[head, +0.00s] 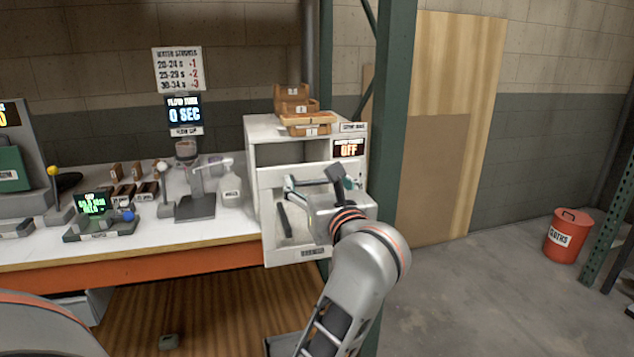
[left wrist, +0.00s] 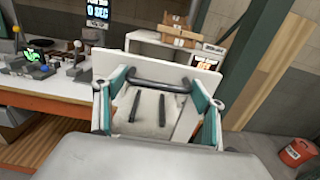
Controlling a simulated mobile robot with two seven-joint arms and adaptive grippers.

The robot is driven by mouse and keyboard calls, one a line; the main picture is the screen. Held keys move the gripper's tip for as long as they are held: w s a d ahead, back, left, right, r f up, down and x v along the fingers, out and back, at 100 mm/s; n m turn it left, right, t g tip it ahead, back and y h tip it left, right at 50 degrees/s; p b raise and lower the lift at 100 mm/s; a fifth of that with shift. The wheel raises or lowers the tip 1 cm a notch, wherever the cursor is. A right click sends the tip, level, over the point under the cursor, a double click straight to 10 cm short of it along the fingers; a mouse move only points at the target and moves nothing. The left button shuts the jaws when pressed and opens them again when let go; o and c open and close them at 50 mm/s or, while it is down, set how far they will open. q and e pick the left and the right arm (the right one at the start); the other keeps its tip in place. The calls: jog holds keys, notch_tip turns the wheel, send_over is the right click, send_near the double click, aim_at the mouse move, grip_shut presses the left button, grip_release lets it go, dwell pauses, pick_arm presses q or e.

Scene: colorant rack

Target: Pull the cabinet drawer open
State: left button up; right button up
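The white cabinet (head: 250,140) stands at the right end of the workbench, with an open shelf space in its upper part. Below it is a pale front panel (head: 268,177); it also shows in the left wrist view (left wrist: 205,82). A dark horizontal handle bar (left wrist: 160,86) crosses in front of that panel. My left gripper (head: 320,185) is in front of the cabinet. Its teal fingers stand wide apart, one near each end of the bar; I cannot tell whether they touch it. How far out the drawer stands is unclear. My right gripper is not seen.
A white jug (head: 230,190) stands just left of the cabinet. A green post (head: 393,100) rises close on the right. Open floor lies toward the red bucket (head: 567,235).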

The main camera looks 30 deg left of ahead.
pick_arm(q)
notch_tip(320, 180, up, 10)
jog(key=shift+w+f, duration=0.1)
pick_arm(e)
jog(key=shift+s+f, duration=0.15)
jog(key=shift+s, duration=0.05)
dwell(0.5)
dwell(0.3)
